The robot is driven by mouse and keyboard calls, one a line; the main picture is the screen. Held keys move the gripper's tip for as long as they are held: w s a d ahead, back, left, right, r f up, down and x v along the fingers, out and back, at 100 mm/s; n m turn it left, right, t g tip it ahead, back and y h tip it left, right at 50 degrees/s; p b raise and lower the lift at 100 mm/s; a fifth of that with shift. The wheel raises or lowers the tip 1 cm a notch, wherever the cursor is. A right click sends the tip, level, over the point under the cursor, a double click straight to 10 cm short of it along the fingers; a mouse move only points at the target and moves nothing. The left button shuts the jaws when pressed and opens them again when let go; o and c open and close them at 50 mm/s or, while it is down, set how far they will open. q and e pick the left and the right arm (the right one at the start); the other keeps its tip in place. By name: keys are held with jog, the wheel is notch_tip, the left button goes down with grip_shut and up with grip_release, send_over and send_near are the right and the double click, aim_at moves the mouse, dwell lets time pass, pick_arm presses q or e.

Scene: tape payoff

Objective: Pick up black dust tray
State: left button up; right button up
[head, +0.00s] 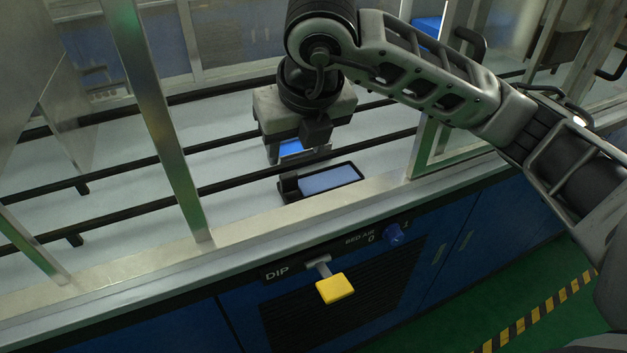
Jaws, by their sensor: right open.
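The black dust tray (350,181) is a small dark rectangular tray with a pale blue-grey inside. It lies on the white bed just behind the front ledge, with a raised black block at its left end. My right gripper (300,155) points down above and slightly behind the tray in the picture. Its jaws are open, and it looks apart from the tray. A bright blue patch (291,147) shows between the fingers; I cannot tell what it belongs to. My left gripper is not in view.
Black rails (235,180) run across the white bed. A metal upright (160,120) stands left of the gripper, and a metal frame (425,150) stands to the right. A yellow lever (335,288) and a blue knob (394,235) stick out from the front panel below.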

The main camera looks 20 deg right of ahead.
aim_at(289, 175)
jog(key=p+x, duration=0.1)
jog(key=x, duration=0.6)
jog(key=shift+w+a+f, duration=0.1)
jog(key=shift+a+f, duration=0.1)
jog(key=shift+f, duration=0.2)
grip_shut()
